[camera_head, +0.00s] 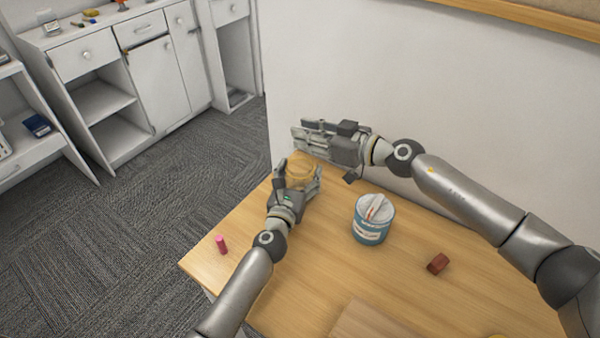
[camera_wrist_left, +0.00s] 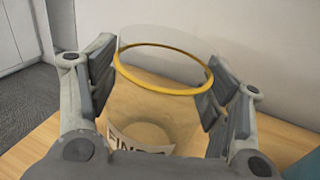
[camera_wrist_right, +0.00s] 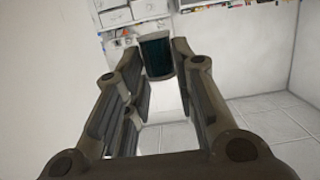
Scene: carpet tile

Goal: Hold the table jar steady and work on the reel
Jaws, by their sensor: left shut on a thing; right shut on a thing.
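The table jar (camera_head: 300,166) is clear with a yellow-orange rim and stands near the table's far edge. In the left wrist view the jar (camera_wrist_left: 150,110) shows a printed label inside or on its lower wall. My left gripper (camera_head: 297,178) is shut on the jar, one finger on each side. My right gripper (camera_head: 303,130) is above and just behind the jar, pointing left. In the right wrist view a dark teal cylinder (camera_wrist_right: 156,56), perhaps the reel, sits between its fingertips. I cannot make that cylinder out in the head view.
A blue tin (camera_head: 371,226) with a pale top stands right of the jar. A red-brown block (camera_head: 438,263) and a pink cylinder (camera_head: 221,244) lie on the wooden table (camera_head: 310,270). A board (camera_head: 370,322) is at the front. A wall rises behind; white cabinets (camera_head: 150,80) stand beyond.

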